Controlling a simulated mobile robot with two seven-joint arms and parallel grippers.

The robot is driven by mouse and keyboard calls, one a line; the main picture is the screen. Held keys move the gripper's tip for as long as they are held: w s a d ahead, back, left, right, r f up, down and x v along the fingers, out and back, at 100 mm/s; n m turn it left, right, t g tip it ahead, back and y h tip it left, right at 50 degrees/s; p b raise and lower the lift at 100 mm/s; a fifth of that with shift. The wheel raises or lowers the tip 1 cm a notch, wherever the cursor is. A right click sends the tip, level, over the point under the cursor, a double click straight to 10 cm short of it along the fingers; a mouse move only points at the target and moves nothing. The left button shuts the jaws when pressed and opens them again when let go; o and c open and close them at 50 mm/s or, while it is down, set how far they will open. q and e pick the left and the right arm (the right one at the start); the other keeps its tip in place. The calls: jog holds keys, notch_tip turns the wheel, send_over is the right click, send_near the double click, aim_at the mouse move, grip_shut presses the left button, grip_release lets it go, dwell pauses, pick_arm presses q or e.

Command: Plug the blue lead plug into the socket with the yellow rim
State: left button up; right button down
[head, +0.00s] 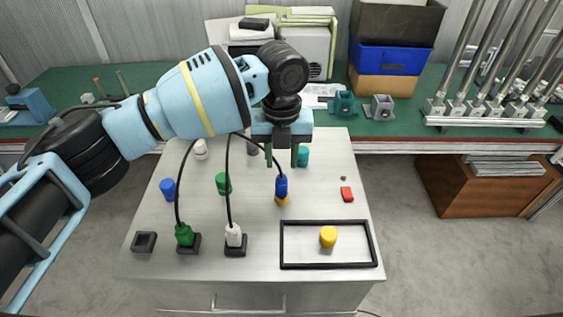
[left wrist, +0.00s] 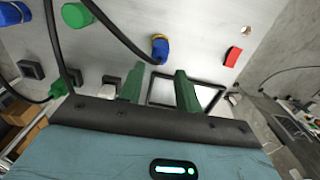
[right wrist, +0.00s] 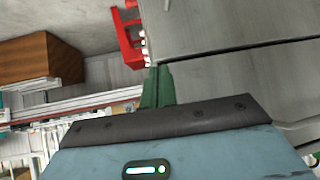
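The blue lead plug (head: 281,185) stands upright at the yellow-rimmed socket (head: 282,201) on the light table, with its black cable rising from its top. The plug appears seated in the socket, but its depth is hard to judge. In the left wrist view the blue plug (left wrist: 161,51) lies beyond my fingertips, with a bit of yellow beside it. My left gripper (head: 281,158) points down above the plug, fingers apart with nothing between them; it also shows in the left wrist view (left wrist: 159,72). My right gripper (right wrist: 158,68) has its fingers together, empty, away from the plug.
A green plug (head: 184,234) and a white plug (head: 234,235) with cables stand in black sockets. An empty black socket (head: 144,242) is at left. A black frame (head: 281,250) surrounds a yellow cylinder (head: 328,236). Blue (head: 168,189) and green (head: 223,184) cylinders and a red block (head: 347,194) stand nearby.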

aim_at(282, 181)
pick_arm(q)
jog(key=shift+r, duration=1.65)
pick_arm(e)
jog(key=shift+w+d+r, duration=0.15)
jog(key=shift+w+r, duration=0.2)
jog(key=shift+r, duration=0.1)
pick_arm(q)
jog(key=shift+f, duration=0.1)
